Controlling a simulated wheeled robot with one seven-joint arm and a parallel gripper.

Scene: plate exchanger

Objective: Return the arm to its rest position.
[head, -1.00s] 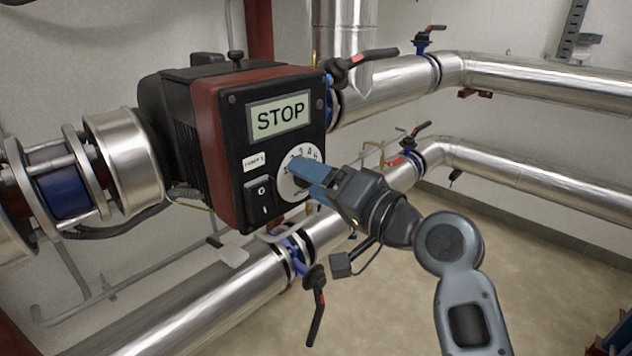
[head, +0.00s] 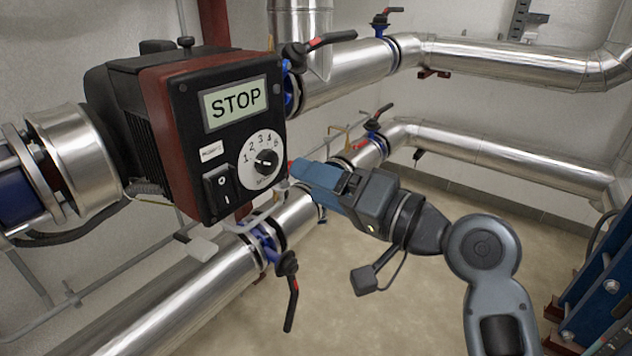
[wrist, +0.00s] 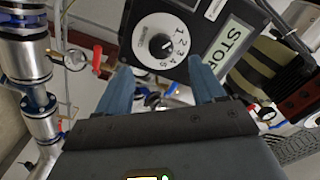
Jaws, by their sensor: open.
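My gripper (head: 300,172) is open and empty. In the head view it is just right of the pump's control box (head: 232,130), with a gap seeming to show between its fingertips and the dial. The box has a display (head: 235,103) reading STOP, a white numbered dial (head: 262,160) with a black knob, and a black rocker switch (head: 222,192). The wrist view shows both blue fingers (wrist: 164,85) apart, with the dial (wrist: 160,42) beyond them and nothing between them. The exact knob setting is hard to read.
Silver pipes run behind and below; the upper pipe (head: 350,80) has a red-tipped black valve handle (head: 328,41). A lower valve handle (head: 292,300) hangs below the box. A blue plate unit (head: 600,290) stands at the right edge. Open floor (head: 400,310) lies beneath my arm.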

